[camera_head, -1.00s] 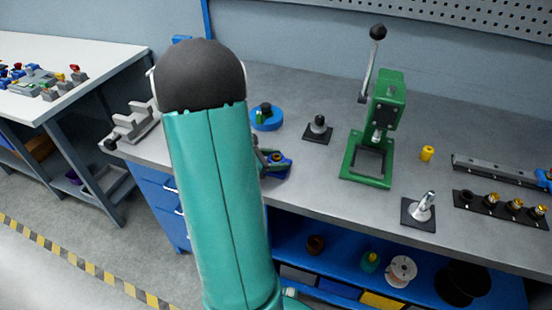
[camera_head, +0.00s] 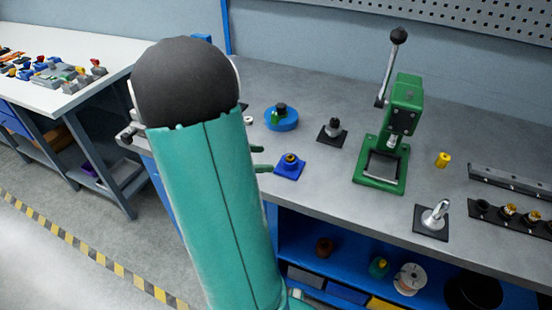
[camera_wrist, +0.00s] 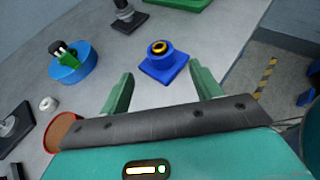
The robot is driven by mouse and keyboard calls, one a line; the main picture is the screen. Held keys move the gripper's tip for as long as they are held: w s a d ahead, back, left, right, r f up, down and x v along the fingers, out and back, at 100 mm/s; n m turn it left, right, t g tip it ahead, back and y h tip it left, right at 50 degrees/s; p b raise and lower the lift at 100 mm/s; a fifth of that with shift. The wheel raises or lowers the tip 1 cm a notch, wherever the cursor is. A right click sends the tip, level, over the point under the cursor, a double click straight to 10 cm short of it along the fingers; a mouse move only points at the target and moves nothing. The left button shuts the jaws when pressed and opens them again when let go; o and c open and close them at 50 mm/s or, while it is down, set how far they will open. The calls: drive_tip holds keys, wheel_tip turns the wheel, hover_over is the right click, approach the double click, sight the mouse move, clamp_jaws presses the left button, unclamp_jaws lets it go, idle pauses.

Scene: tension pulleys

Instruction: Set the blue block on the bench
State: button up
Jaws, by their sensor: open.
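The blue block (camera_head: 290,168), a square base with a round collar and gold ring on top, sits upright on the grey bench (camera_head: 330,190) near its front edge. It also shows in the wrist view (camera_wrist: 163,68). My gripper (camera_head: 262,158) is open and empty just left of the block. In the wrist view its two green fingers (camera_wrist: 161,75) are spread wide, with the block just beyond the tips and apart from them. My arm hides part of the bench's left end.
A blue round dish (camera_head: 281,119) with a green and black part, a black-based post (camera_head: 332,131) and a green lever press (camera_head: 395,140) stand behind and to the right. A yellow cylinder (camera_head: 442,160) and a metal-handled stand (camera_head: 433,219) are farther right. Bare bench surrounds the block.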

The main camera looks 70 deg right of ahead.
drive_tip(key=shift+v, duration=1)
drive_tip(key=shift+w, duration=0.1)
drive_tip(key=w+a+r+m+t+y, duration=0.2)
drive_tip(key=w+a+r+t+y, duration=0.1)
drive_tip(key=a, duration=1)
drive_tip(key=w+a+r+m+t+y, duration=0.2)
drive_tip(key=a+r+t, duration=0.3)
drive_tip(key=a, duration=0.8)
drive_tip(key=w+a+r+m+t+y, duration=0.3)
drive_tip(key=a+t, duration=0.4)
drive_tip(key=a, duration=0.6)
drive_tip(key=shift+w+a+r+m+t+y, duration=0.3)
drive_tip(key=shift+w+r+m+t, duration=0.15)
drive_tip(key=shift+w, duration=0.35)
